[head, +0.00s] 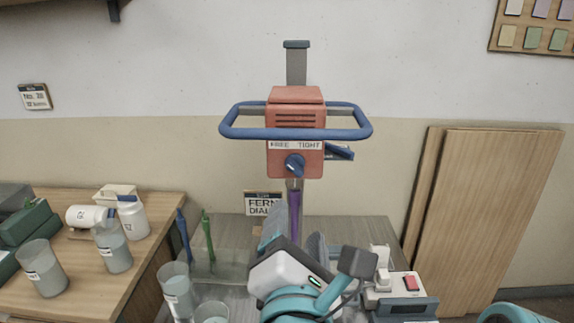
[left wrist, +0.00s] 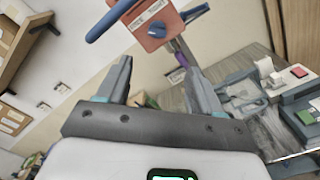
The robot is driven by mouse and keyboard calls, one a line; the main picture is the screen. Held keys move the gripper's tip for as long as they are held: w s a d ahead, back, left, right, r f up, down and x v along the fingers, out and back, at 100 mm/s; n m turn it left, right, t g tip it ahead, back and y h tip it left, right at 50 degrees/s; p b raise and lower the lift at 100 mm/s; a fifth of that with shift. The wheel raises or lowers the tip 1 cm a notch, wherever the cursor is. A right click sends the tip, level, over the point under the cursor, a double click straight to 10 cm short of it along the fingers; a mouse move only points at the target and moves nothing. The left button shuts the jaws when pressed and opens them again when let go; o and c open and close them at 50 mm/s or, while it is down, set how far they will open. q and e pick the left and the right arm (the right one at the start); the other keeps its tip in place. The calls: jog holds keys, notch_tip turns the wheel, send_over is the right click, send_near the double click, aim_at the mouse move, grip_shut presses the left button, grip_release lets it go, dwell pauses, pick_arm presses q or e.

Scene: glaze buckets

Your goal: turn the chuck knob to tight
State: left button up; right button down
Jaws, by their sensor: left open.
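The chuck knob (head: 294,165) is a small dark blue knob on the front of the red mixer head (head: 310,158). It sits below a white label reading FREE on the left and TIGHT on the right. I cannot tell for sure which word it points to. It also shows in the left wrist view (left wrist: 157,31), beyond the fingertips. My left gripper (head: 295,238) is open and empty, below the knob and apart from it; its two grey fingers show in the left wrist view (left wrist: 158,75). My right gripper is not in view.
A blue loop handle (head: 295,133) surrounds the head, and a blue lever (head: 340,152) juts out right. A purple shaft (head: 295,210) hangs below. A box with a red switch (head: 411,284) is at right.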

aim_at(295, 170)
pick_arm(q)
jog(key=w+p, duration=0.2)
jog(key=w, duration=0.5)
jog(key=w+p, duration=0.2)
jog(key=w, duration=0.6)
jog(key=shift+w+a+r+p, duration=0.15)
jog(key=shift+a+p, duration=0.05)
jog(key=shift+p, duration=0.1)
jog(key=shift+w+a, duration=0.1)
jog(key=shift+w, duration=0.2)
jog(key=shift+s, duration=0.1)
jog(key=c, duration=1.1)
jog(key=shift+o, duration=0.2)
